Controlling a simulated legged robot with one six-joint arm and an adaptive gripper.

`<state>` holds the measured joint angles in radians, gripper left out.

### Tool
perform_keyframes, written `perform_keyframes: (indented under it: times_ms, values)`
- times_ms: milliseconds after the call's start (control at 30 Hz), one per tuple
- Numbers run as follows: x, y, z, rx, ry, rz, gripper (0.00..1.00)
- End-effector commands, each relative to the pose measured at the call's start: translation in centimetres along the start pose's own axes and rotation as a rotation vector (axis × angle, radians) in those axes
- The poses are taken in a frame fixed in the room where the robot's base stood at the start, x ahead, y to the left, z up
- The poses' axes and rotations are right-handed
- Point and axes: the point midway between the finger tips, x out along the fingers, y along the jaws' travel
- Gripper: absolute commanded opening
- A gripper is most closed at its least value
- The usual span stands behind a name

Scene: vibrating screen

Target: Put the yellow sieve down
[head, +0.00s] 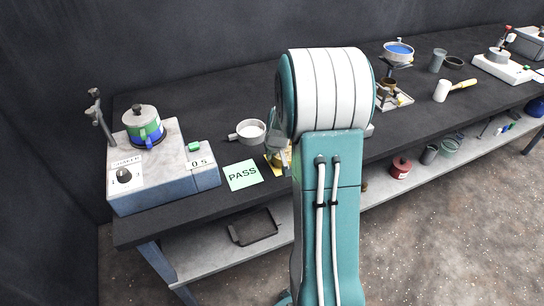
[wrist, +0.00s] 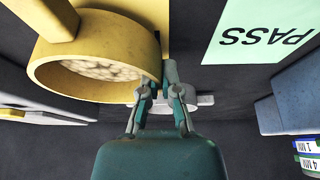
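The yellow sieve (wrist: 75,48) is at the upper left of the wrist view. It is a round yellow cup with a handle and pale grains inside. My gripper (wrist: 160,90) is at its rim, with a finger on each side of the wall, and looks shut on it. In the head view a small part of the yellow sieve (head: 273,164) shows beside my arm, just right of the green PASS card (head: 243,175). My arm hides most of it, and I cannot tell whether it touches the table.
A white pan (head: 251,132) stands behind the card. The shaker (head: 160,170), with a green and blue pot on top, is at the left. More bowls, cups and a scale (head: 502,67) stand at the right. The dark table (head: 200,105) is clear at the back.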

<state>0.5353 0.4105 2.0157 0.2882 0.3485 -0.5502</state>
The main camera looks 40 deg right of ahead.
Motion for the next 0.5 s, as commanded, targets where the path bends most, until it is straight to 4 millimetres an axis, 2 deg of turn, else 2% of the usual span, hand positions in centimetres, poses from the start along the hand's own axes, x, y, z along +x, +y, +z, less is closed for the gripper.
perform_keyframes:
  times_ms: [67, 400, 433, 467, 500]
  values:
    - [0.62, -0.21, 0.30, -0.001, 0.001, 0.001, 0.00]
    - [1.07, 0.20, 0.38, 0.001, 0.000, -0.002, 0.00]
    - [1.12, 0.22, 0.41, 0.001, 0.000, -0.002, 0.08]
    - [1.10, 0.23, 0.39, 0.001, 0.000, -0.003, 0.21]
    - [1.09, 0.22, 0.39, 0.001, 0.000, -0.002, 0.39]
